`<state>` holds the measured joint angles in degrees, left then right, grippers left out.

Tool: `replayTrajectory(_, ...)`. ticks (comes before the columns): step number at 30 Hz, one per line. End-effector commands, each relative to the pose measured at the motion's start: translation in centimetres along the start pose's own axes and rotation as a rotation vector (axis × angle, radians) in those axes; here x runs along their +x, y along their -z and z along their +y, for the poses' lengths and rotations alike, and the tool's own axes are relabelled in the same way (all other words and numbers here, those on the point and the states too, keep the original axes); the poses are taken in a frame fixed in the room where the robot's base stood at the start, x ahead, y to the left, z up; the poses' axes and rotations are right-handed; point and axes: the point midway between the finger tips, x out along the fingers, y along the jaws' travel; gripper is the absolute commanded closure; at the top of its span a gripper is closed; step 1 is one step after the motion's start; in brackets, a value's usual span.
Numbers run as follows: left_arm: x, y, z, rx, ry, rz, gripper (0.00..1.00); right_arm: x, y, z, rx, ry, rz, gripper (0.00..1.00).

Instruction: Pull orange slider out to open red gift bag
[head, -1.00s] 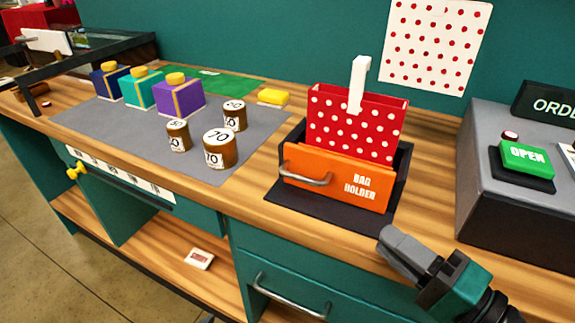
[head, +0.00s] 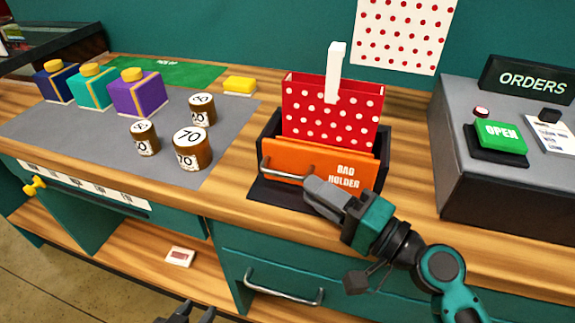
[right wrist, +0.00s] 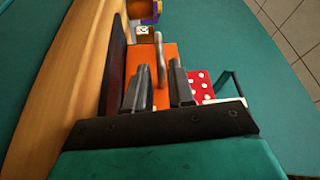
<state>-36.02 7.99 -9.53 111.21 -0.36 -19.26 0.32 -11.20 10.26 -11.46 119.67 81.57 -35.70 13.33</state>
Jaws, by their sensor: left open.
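The red gift bag (head: 330,112) with white dots stands upright in the black bag holder (head: 388,152), a white strip rising from its top. The orange slider (head: 345,168), marked "BAG HOLDER", is at the holder's front with a metal handle (head: 288,174). My right gripper (head: 318,192) is in front of the slider, near the handle's right end. In the right wrist view its fingers (right wrist: 160,92) are apart, with the handle (right wrist: 160,58) ahead between them; contact cannot be told. My left gripper (head: 186,314) is open, low at the bottom edge, mostly cut off.
Several numbered cans (head: 190,148) and coloured boxes (head: 135,93) stand on the grey mat (head: 85,135) at left. A grey orders console (head: 465,175) with a green OPEN button (head: 500,136) stands at right. A drawer handle (head: 285,290) juts out below the counter.

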Motion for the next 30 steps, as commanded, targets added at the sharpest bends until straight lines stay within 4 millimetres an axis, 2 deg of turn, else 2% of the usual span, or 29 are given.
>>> replayTrajectory(1,-0.4,0.5,0.0,0.000,0.000,0.000,0.57,1.3,0.1,-0.4,0.001,0.004,0.000,0.77)
replayTrajectory(6,-0.7,1.0,-0.1,0.000,0.001,0.000,0.57,4.3,0.0,-0.2,0.001,0.001,-0.001,0.77)
replayTrajectory(12,-0.8,1.2,-0.2,0.001,0.003,0.001,0.57,6.2,0.0,0.0,0.000,-0.001,0.000,0.77)
replayTrajectory(23,-0.8,1.3,-0.4,0.004,0.005,0.002,0.57,6.5,-0.1,0.1,-0.001,-0.001,-0.001,0.78)
replayTrajectory(30,-0.7,1.5,-0.4,0.005,0.006,0.007,0.57,6.5,0.0,0.1,-0.001,-0.002,-0.001,1.00)
